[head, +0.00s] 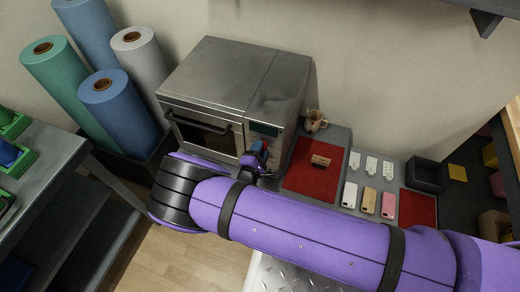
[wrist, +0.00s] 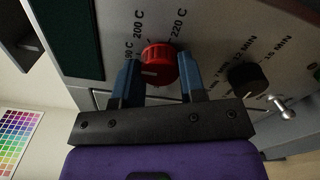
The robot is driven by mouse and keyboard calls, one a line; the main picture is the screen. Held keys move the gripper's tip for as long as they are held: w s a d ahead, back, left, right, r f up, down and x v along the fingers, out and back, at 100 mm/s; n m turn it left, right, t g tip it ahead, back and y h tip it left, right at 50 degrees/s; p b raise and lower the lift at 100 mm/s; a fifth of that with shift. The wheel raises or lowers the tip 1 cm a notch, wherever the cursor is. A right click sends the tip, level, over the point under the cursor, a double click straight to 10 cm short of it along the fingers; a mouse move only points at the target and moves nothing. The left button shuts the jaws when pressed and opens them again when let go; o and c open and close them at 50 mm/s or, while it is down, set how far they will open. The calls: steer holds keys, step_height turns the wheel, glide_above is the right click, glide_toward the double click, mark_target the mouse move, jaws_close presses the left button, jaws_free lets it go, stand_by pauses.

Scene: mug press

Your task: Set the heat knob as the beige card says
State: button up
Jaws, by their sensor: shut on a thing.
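The red heat knob (wrist: 160,56) sits on the front panel of the metal press (head: 215,75). My gripper (wrist: 159,72) has its two blue fingers on either side of the knob, shut on it. A pale mark shows on the knob's face, at its lower left in the wrist view. Printed labels around it read 200 C and 220 C; another is partly hidden by a finger. In the head view my gripper (head: 258,155) is at the panel and mostly hides the knob. A small beige card (head: 320,161) stands on a red mat (head: 300,181); its writing is too small to read.
A black timer knob (wrist: 248,77) with minute labels is close beside my gripper, near a small metal lever (wrist: 283,106). A beige mug (head: 315,121) stands right of the press. Phone-like slabs (head: 369,200) and a dark bin (head: 427,174) lie further right.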

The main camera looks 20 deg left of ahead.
steer(key=shift+s+f, duration=0.1)
steer(key=o, duration=0.9)
steer(key=s, duration=0.7)
steer(key=s+a, duration=0.1)
steer(key=s, duration=0.2)
steer(key=shift+s, duration=0.35)
